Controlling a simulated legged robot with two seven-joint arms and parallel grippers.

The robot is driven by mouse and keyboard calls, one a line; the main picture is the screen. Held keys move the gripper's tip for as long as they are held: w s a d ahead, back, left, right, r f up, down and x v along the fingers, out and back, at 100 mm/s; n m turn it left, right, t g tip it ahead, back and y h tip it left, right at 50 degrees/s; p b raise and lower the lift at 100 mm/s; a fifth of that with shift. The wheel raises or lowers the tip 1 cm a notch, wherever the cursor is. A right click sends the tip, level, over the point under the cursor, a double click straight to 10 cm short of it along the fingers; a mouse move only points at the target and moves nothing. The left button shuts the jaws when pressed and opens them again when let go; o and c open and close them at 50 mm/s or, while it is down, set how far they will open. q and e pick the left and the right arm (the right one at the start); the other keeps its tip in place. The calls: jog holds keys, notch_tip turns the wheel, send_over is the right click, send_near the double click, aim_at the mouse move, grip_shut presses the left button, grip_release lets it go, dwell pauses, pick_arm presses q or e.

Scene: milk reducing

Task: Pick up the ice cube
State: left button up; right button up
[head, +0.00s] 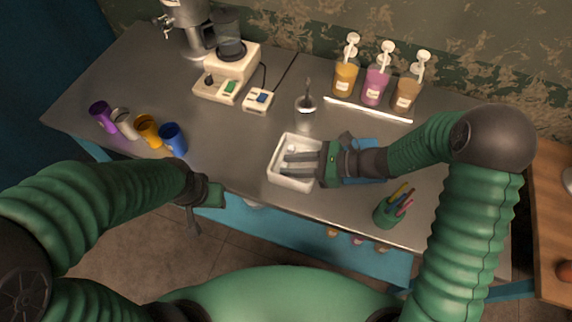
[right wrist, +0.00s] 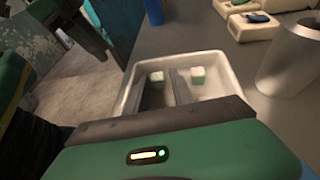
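Two small pale ice cubes lie in the white tray (head: 273,172) on the steel table. In the right wrist view, one ice cube (right wrist: 197,73) is right of my fingers and another (right wrist: 157,76) is by the fingertips; the tray (right wrist: 232,75) surrounds them. My right gripper (head: 285,162) reaches into the tray from the right. Its two fingers are apart with a gap between them, and it holds nothing that I can see. In the head view the cubes are hard to make out. My left gripper (head: 194,225) hangs before the table's front edge, its finger opening unclear.
Purple, white, yellow and blue cups (head: 173,140) lie at the left. A blender base (head: 228,80) and a small scale (head: 258,100) stand behind. A metal cup (head: 305,115) is just behind the tray. Pump bottles (head: 376,87) stand at the back; a green pen holder (head: 388,215) is front right.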

pick_arm(q)
jog(key=shift+a, duration=0.45)
pick_arm(e)
jog(key=shift+a, duration=0.45)
grip_shut()
pick_arm(q)
jog(key=shift+d, duration=0.15)
pick_arm(e)
jog(key=shift+d, duration=0.15)
jog(key=shift+d+r, duration=0.1)
jog(key=shift+r, duration=0.05)
pick_arm(q)
jog(key=shift+r+p, duration=0.75)
jog(key=shift+p, duration=0.05)
pick_arm(e)
notch_tip(320, 180, up, 10)
